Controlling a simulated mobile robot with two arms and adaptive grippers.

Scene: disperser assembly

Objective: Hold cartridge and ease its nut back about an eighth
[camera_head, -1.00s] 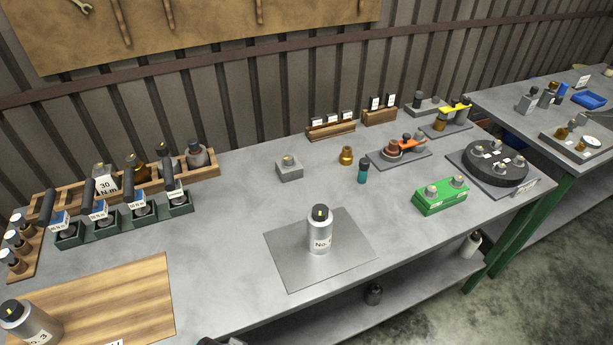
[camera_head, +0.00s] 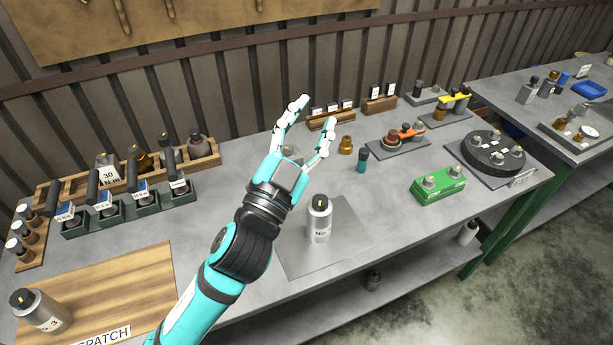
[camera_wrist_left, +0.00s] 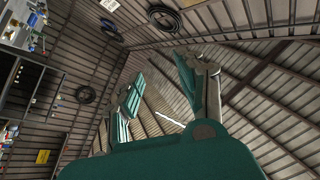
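A silver cartridge (camera_head: 320,222) with a dark nut on top and a yellow mark stands upright on the grey mat (camera_head: 352,245). Its label is only partly readable. My left gripper (camera_head: 318,112) is open and empty, raised above the bench, its fingers pointing up and away, left of and beyond the cartridge in the picture. The left wrist view shows its two spread fingers (camera_wrist_left: 160,85) against the wall and roof, with nothing between them. A small grey block (camera_head: 291,152) is partly hidden behind the left hand. My right gripper is not in view.
Another silver cartridge (camera_head: 42,311) stands on the wooden dispatch board (camera_head: 140,285) at the lower left. Torque tools stand in a green holder (camera_head: 128,215). A green box (camera_head: 438,186), a brass fitting (camera_head: 346,145) and a teal bottle (camera_head: 362,161) stand to the right.

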